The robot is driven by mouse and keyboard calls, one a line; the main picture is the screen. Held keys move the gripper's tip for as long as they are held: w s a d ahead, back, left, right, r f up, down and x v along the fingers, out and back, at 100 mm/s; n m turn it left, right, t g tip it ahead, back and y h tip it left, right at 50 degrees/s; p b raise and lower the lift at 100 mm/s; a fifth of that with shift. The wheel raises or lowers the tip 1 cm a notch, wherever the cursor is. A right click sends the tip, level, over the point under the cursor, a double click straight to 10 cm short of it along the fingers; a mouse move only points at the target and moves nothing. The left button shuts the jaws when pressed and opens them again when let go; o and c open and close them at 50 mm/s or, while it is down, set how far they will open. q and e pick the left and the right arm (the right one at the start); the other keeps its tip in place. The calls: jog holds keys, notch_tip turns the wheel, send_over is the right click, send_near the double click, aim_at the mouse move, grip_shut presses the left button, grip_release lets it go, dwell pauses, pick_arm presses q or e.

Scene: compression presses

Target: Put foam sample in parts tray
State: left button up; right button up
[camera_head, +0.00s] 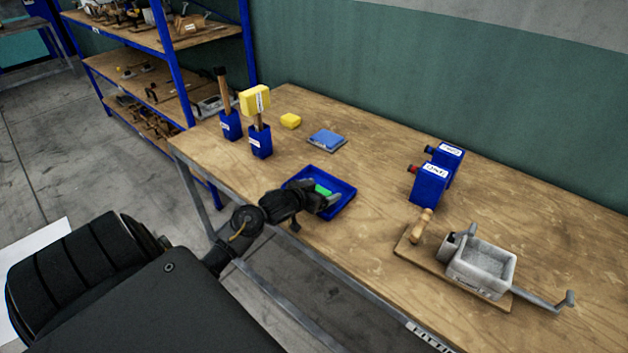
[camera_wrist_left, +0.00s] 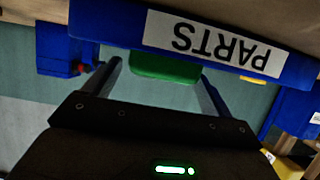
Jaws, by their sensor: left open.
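A green block (camera_head: 322,189), which looks like the foam sample, shows inside the blue parts tray (camera_head: 349,201) on the workbench. My left gripper (camera_head: 328,199) reaches over the tray's near left side and hides part of the tray and block. In the left wrist view, which is upside down, the open fingers (camera_wrist_left: 160,82) stand on either side of the green block (camera_wrist_left: 165,67), with a gap beside it. The tray's PARTS label (camera_wrist_left: 212,44) shows there too. Whether the block rests on the tray floor is hidden. My right gripper is not in view.
To the right stand blue boxes (camera_head: 430,183) and a grey press on a board (camera_head: 480,265). The bench between tray and press is clear.

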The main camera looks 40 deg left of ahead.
pick_arm(q)
jog(key=v, duration=1.2)
jog(key=shift+r, duration=0.1)
jog(key=s+d+f+m+g, duration=0.1)
jog(key=s+d+f+g, duration=0.5)
jog(key=s+d, duration=0.4)
jog(key=s+d+f+m+g, duration=0.1)
jog(key=s+d+f+g, duration=0.3)
jog(key=s+d+f, duration=0.6)
jog(key=s+a+f+g, duration=0.1)
jog(key=s+f, duration=0.1)
jog(key=f, duration=1)
jog(key=s+f, duration=0.2)
jog(key=f, duration=1)
jog(key=s+a+f+g, duration=0.1)
jog(key=s+a+f, duration=0.2)
jog(key=s+f, duration=1.1)
jog(key=shift+s+a+m+g, duration=0.2)
jog(key=shift+s+m+g, duration=0.1)
jog(key=shift+s, duration=0.45)
